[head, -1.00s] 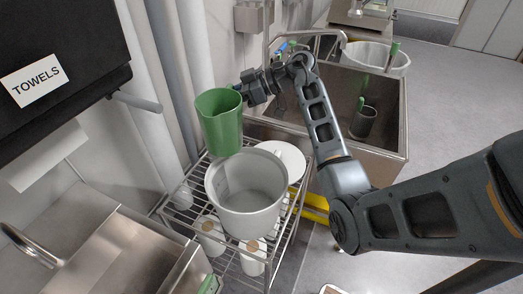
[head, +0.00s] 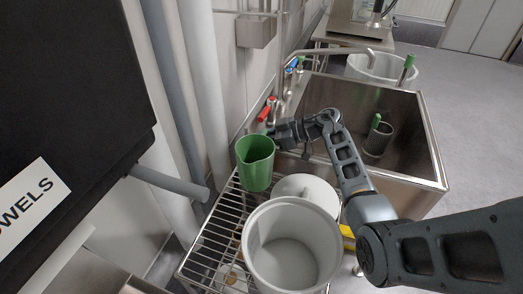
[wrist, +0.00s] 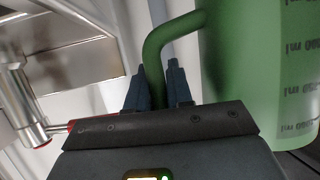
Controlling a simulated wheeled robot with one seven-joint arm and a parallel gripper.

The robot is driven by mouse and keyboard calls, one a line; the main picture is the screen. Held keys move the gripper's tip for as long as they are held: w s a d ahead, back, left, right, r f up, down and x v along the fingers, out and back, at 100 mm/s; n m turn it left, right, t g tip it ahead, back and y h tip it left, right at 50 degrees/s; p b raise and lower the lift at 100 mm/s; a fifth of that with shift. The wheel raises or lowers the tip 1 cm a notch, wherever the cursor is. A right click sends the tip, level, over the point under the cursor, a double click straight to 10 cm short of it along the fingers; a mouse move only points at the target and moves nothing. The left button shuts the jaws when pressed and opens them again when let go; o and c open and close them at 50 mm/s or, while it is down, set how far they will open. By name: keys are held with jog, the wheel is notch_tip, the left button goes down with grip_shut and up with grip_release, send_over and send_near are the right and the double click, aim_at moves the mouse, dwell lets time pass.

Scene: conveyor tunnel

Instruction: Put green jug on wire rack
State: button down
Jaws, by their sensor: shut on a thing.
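The green jug (head: 255,163) is upright at the back part of the wire rack (head: 211,243) in the head view. I cannot tell whether its base touches the rack. My gripper (head: 277,139) is at the jug's right side, shut on its handle. In the wrist view the green jug (wrist: 255,65) fills the right side, with volume marks on its wall. There the two blue-grey fingers of my gripper (wrist: 158,88) close around the green handle (wrist: 165,38).
A large grey-white bucket (head: 291,245) stands on the front of the rack, with a round white lid or plate (head: 307,190) behind it. A steel sink (head: 405,120) is to the right. Pipes (head: 204,90) and a wall line the left. Bare rack shows left of the bucket.

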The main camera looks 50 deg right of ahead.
aim_at(261, 150)
jog(key=shift+a+f, duration=0.1)
jog(key=shift+f, duration=2)
jog(key=shift+f, duration=0.15)
jog(key=c, duration=1)
grip_release()
jog(key=v, duration=1.2)
